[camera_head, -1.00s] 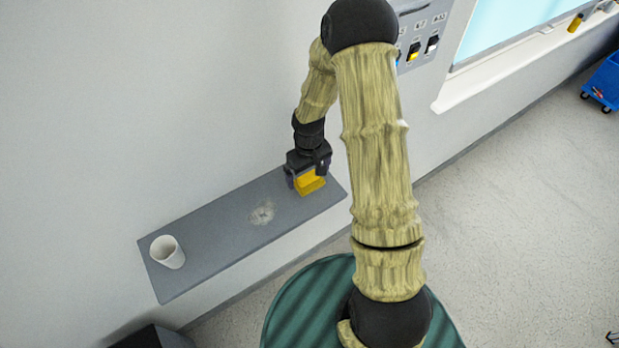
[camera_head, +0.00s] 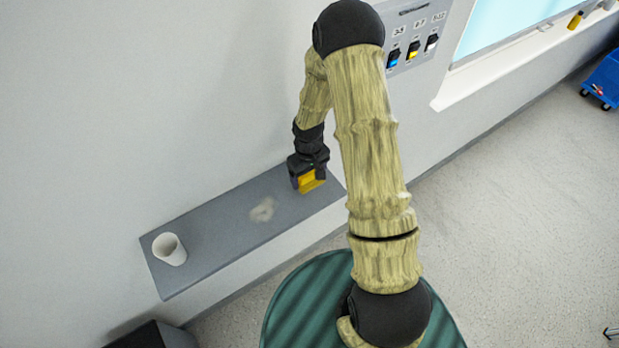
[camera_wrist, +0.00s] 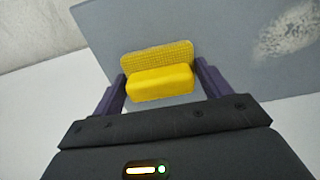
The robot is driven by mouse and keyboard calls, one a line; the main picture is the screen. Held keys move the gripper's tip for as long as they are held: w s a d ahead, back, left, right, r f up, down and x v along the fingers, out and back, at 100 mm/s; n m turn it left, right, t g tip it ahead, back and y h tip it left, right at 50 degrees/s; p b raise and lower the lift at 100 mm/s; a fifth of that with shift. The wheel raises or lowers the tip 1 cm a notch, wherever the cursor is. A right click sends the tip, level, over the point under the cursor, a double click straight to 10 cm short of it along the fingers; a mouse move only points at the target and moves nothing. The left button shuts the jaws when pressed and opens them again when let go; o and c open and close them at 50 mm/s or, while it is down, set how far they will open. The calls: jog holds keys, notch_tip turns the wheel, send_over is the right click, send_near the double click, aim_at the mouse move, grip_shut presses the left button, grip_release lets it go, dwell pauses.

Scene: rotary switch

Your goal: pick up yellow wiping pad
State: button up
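The yellow wiping pad (camera_head: 311,182) is at the right end of the grey shelf (camera_head: 215,241). In the wrist view the pad (camera_wrist: 160,82) shows a smooth yellow grip block and a textured yellow base behind it. My gripper (camera_head: 308,177) points down at the pad. In the wrist view the dark fingers of my gripper (camera_wrist: 160,88) lie against the left and right sides of the grip block, with no clear gap. I cannot tell whether the pad's underside touches the shelf.
A pale smudge (camera_head: 262,210) marks the middle of the shelf. A white cup (camera_head: 169,249) stands at its left end. The wall is close behind the shelf. A switch panel (camera_head: 416,37) is on the wall at upper right.

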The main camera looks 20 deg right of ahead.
jog(key=shift+c, duration=0.8)
jog(key=shift+r, duration=0.5)
notch_tip(320, 180, up, 9)
jog(key=b, duration=0.2)
jog(key=shift+b, duration=0.35)
jog(key=shift+o, duration=0.8)
jog(key=shift+c, duration=0.3)
jog(key=shift+w+f, duration=0.1)
jog(key=shift+f, duration=0.05)
